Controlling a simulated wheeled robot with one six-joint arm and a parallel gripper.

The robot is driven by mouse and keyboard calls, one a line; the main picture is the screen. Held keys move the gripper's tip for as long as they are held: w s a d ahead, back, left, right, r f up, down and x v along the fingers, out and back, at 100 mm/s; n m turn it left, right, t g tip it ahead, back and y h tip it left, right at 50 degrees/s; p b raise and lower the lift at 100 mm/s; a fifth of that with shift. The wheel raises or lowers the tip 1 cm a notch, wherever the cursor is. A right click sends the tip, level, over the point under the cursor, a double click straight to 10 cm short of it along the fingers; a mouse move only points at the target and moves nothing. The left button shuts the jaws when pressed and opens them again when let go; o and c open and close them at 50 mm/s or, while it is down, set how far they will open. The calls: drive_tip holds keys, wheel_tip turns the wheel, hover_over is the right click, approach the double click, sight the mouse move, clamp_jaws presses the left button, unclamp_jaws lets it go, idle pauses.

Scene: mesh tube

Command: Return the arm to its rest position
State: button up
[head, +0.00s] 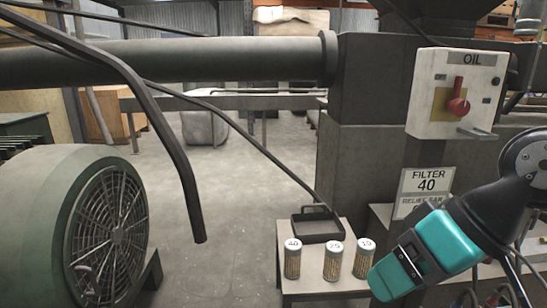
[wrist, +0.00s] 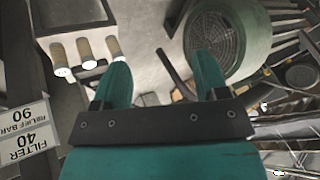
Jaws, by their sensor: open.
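My gripper (head: 383,284) is at the lower right of the head view, teal, angled down and to the left. In the wrist view its two teal fingers (wrist: 163,66) stand wide apart with nothing between them. In the head view it is to the right of three mesh tubes with white tops: one marked 40 (head: 293,260), one marked 25 (head: 333,262) and a right one (head: 364,258) whose number is hard to read. They stand upright on a small table (head: 284,231). The wrist view shows the tubes at the upper left, clear of the fingers.
A black tray (head: 316,237) sits behind the tubes. A machine with an OIL switch box (head: 437,119) and a FILTER 40 sign (head: 425,186) stands close behind my arm. A large motor (head: 40,225) is at left. A bent dark rod (head: 178,160) hangs down. Open floor lies between.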

drive_tip(key=s+n+g+h, duration=0.2)
drive_tip(key=s, duration=0.4)
wheel_tip(320, 180, up, 27)
drive_tip(key=p, duration=2.8)
drive_tip(key=shift+w+a+f, duration=0.15)
drive_tip(key=shift+a, duration=0.15)
